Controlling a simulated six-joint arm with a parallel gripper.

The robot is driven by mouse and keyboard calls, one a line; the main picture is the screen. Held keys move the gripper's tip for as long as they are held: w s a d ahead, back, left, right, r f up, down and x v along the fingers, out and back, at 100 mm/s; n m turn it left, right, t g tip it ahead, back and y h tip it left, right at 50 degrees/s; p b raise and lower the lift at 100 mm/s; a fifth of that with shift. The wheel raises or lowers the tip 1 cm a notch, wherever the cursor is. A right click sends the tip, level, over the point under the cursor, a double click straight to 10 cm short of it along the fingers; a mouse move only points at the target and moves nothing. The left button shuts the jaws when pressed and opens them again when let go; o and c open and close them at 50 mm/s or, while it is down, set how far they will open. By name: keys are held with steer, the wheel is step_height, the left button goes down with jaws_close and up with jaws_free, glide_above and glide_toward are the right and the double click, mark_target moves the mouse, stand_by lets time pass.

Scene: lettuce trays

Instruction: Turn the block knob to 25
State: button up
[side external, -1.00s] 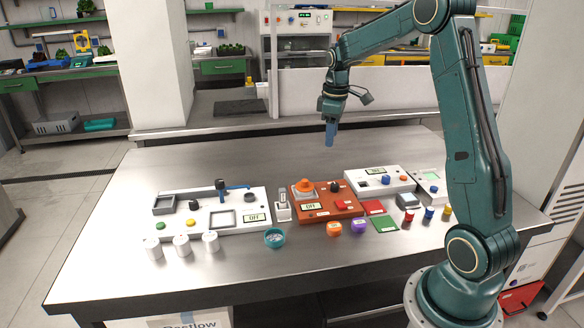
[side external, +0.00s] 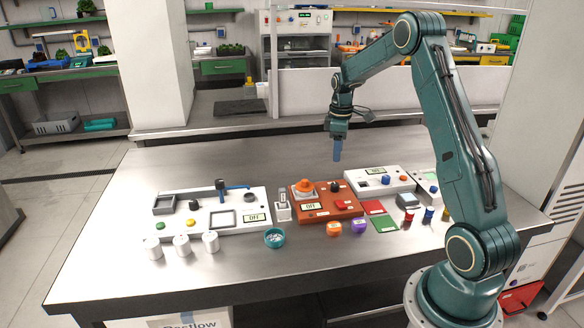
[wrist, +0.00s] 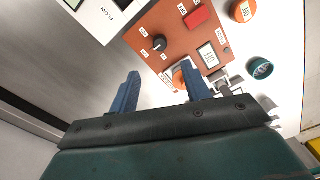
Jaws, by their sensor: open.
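The orange-red block unit (side external: 329,210) lies on the steel table below my gripper. Its black knob (side external: 335,187) also shows in the wrist view (wrist: 159,43), with small white labels around it that are too small to read. The unit's display (side external: 310,206) reads OFF. A red button (wrist: 196,17) and an orange round part on a grey base (side external: 304,185) are on the same unit. My gripper (side external: 337,155) points down above the back of the unit, apart from the knob. In the wrist view its blue fingers (wrist: 163,85) are spread and empty, and the knob shows beyond them.
A white panel (side external: 225,222) lies to the left. The back of the table is clear.

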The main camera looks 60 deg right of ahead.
mark_target(335, 184)
step_height(335, 184, down, 12)
steer(key=shift+r, duration=0.2)
stand_by(0.4)
steer(key=shift+c, duration=0.5)
steer(key=c, duration=0.9)
steer(key=shift+m, duration=0.4)
steer(key=m, duration=0.5)
steer(key=shift+m, duration=0.4)
steer(key=m, duration=0.3)
steer(key=shift+m, duration=2.2)
